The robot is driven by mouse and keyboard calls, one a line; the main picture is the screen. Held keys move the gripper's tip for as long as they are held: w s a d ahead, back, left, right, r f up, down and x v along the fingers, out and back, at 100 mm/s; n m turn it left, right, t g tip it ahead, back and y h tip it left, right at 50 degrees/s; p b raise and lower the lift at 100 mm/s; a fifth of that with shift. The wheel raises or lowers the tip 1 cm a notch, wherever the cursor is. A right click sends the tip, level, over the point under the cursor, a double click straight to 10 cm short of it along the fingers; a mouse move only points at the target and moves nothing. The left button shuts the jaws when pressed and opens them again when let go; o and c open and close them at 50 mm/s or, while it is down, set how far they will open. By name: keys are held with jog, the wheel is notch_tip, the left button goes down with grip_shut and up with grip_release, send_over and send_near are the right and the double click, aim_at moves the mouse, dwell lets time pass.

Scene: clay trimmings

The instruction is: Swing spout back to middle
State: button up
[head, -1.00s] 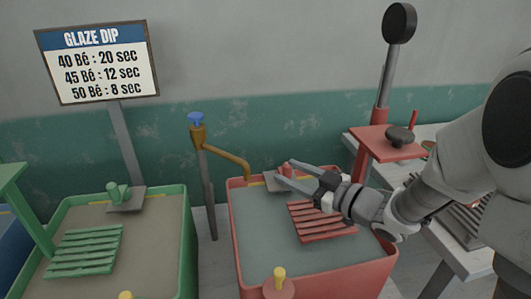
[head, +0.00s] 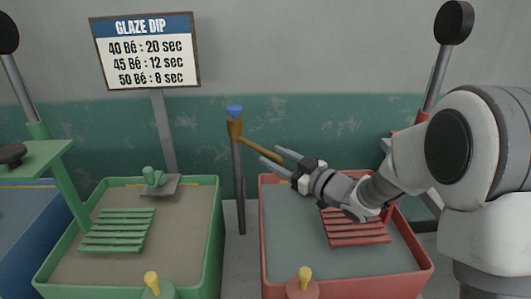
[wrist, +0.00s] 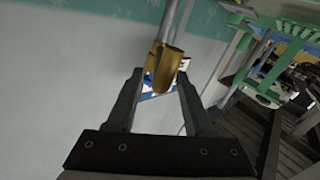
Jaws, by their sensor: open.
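The brass spout (head: 258,146) sits on a grey post (head: 240,195) with a blue knob (head: 234,110) on top. The post stands between the green tub and the red tub, and the spout points right toward the red tub. Its outer end is partly hidden by my gripper. My gripper (head: 270,155) is open, with its fingertips at the spout's outer half. In the wrist view, the brass spout (wrist: 164,66) shows between or just beyond the fingertips of my gripper (wrist: 160,76). I cannot tell if they touch.
The green tub (head: 213,235) holds a slatted green rack (head: 118,230). The red tub (head: 415,265) holds a slatted red rack (head: 358,228) below my arm. A glaze sign (head: 148,50) stands behind the green tub. The wall (head: 290,100) is close behind the post.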

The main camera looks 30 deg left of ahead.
aim_at(265, 149)
jog(key=shift+x, duration=1.9)
grip_shut()
